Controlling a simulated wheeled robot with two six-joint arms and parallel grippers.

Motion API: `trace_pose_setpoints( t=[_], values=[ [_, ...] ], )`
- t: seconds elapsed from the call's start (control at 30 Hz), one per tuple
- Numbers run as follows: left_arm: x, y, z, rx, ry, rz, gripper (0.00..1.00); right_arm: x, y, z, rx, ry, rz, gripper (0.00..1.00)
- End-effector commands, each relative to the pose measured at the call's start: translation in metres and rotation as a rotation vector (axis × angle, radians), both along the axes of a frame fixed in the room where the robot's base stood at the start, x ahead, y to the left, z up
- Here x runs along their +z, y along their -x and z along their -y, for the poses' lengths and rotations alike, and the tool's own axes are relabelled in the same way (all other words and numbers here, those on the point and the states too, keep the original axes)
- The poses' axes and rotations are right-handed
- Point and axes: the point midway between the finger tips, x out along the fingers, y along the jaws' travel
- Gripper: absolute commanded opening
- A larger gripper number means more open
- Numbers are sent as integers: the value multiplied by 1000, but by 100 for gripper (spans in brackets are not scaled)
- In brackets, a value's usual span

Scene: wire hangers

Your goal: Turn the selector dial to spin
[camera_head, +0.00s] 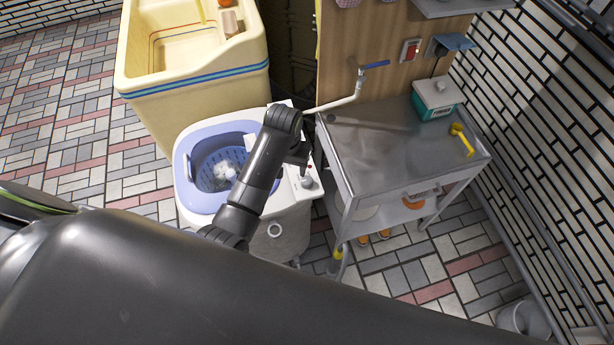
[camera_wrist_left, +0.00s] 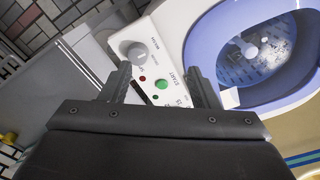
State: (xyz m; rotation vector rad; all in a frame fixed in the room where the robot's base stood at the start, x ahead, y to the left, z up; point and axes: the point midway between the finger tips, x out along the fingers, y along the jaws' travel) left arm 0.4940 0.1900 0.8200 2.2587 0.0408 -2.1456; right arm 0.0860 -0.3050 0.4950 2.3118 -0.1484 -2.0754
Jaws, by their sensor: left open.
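The selector dial (camera_wrist_left: 132,51), a round light-grey knob, sits on the white control panel (camera_wrist_left: 160,50) of a small washing machine (camera_head: 280,200). The panel also carries a red dot (camera_wrist_left: 142,78) and a green START button (camera_wrist_left: 155,98). My left gripper (camera_wrist_left: 158,70) is open and empty over the panel, with the dial just beyond its left fingertip in the wrist view. I cannot tell whether that finger touches the dial. In the head view my left arm partly covers the machine and panel. My right gripper is not in view.
The machine's blue-rimmed tub (camera_head: 183,187) is open, with white material inside. A cream sink (camera_head: 190,80) stands behind it. A metal table (camera_head: 375,150) stands close on the right, bearing a white-and-teal box (camera_head: 436,100) and a yellow object (camera_head: 462,138).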

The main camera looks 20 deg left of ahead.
Motion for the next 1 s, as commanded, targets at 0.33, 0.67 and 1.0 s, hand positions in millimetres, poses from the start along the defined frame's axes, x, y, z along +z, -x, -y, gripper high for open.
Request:
trace_pose_setpoints(
  t=[0.33, 0.67, 1.0],
  values=[
    [66, -38, 36, -30, 0, -53, 56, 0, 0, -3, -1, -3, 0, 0],
    [16, -37, 36, -30, 0, -58, 56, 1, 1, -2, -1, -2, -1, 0],
    [-50, -36, 36, -31, -1, -56, 56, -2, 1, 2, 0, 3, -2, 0]
  ],
)
